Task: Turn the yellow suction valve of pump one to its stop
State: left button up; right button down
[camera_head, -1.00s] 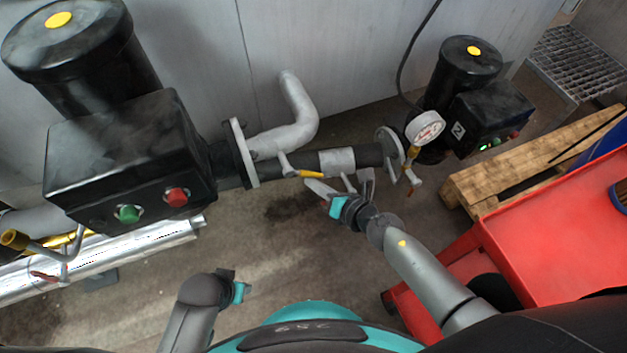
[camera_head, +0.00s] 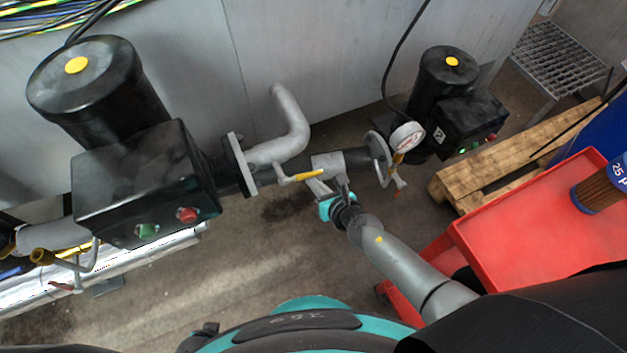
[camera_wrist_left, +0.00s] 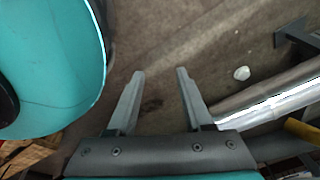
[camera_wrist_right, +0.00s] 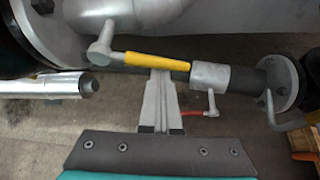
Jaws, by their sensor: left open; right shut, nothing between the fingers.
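The yellow valve handle (camera_head: 309,175) sits on a grey stem at the dark pipe, right of the large black left pump (camera_head: 145,185). In the right wrist view the handle (camera_wrist_right: 155,60) lies nearly level, its free end pointing right. My right gripper (camera_wrist_right: 160,73) is shut and empty. Its fingertips are just below the handle, near its middle; I cannot tell whether they touch. In the head view it (camera_head: 328,182) is below the pipe. My left gripper (camera_wrist_left: 158,72) is open and empty, over the floor in the left wrist view.
A second black pump (camera_head: 447,85) with a pressure gauge (camera_head: 407,136) stands at the right. A red-handled valve (camera_wrist_right: 205,113) shows below the pipe. A red cart (camera_head: 520,225) and wooden pallet (camera_head: 480,175) are at right. The floor below the pipe is open.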

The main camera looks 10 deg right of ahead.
pick_arm(q)
jog(key=shift+s+d+r+p, duration=0.2)
jog(key=shift+s+r+p, duration=0.3)
jog(key=shift+s, duration=0.15)
jog(key=shift+s+d+r+p, duration=0.2)
jog(key=shift+s+r+p, duration=0.2)
jog(key=shift+s+p, duration=0.15)
jog(key=shift+s+d, duration=0.15)
jog(key=shift+s, duration=0.05)
